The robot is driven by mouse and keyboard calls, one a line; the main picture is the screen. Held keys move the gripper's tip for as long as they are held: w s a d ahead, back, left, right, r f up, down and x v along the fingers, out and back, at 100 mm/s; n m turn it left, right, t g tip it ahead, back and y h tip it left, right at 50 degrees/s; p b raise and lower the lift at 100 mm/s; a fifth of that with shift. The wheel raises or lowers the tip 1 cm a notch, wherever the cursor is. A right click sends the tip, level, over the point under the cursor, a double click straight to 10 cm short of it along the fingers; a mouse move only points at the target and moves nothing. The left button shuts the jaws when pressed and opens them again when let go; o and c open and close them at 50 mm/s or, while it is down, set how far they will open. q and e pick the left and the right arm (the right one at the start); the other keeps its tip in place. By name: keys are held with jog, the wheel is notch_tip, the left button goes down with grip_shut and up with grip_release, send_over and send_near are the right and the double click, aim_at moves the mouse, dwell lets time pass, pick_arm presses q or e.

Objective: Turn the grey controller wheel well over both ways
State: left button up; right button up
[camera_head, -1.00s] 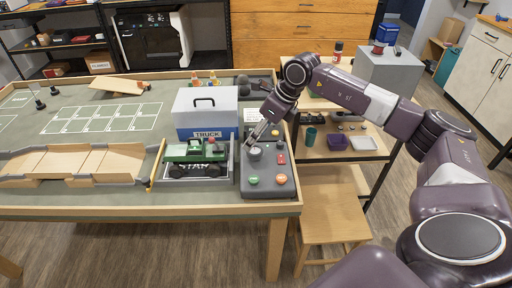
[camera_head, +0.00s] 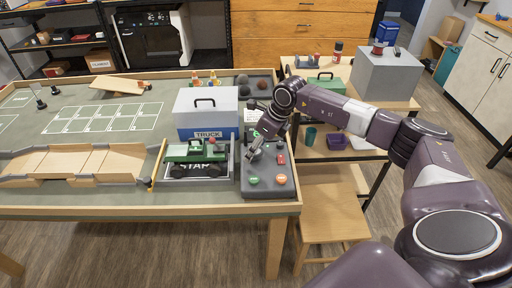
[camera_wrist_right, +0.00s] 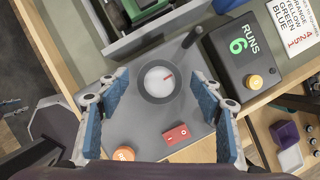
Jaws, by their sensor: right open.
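The grey controller wheel is on the dark grey control box (camera_head: 262,190) at the table's right end. In the right wrist view the wheel (camera_wrist_right: 150,93) is a dark grey ring with a pale centre and a red mark pointing up and right. My right gripper (camera_wrist_right: 158,84) is open, with one blue-padded finger left and one right of the wheel. Neither pad visibly touches it. In the head view my right gripper (camera_head: 252,150) is over the wheel and mostly hides it. My left gripper is not in view.
The box also carries a red rocker switch (camera_wrist_right: 176,135), an orange button (camera_wrist_right: 123,153), a green button (camera_head: 253,180) and a black lever (camera_wrist_right: 192,37). A green truck (camera_head: 194,152) sits left of the box. A runs counter (camera_wrist_right: 243,60) stands beside it.

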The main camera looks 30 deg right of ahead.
jog(key=c, duration=1.2)
jog(key=shift+o, duration=0.2)
jog(key=o, duration=1.2)
jog(key=shift+c, duration=0.2)
jog(key=shift+r, duration=0.1)
jog(key=v, duration=1.2)
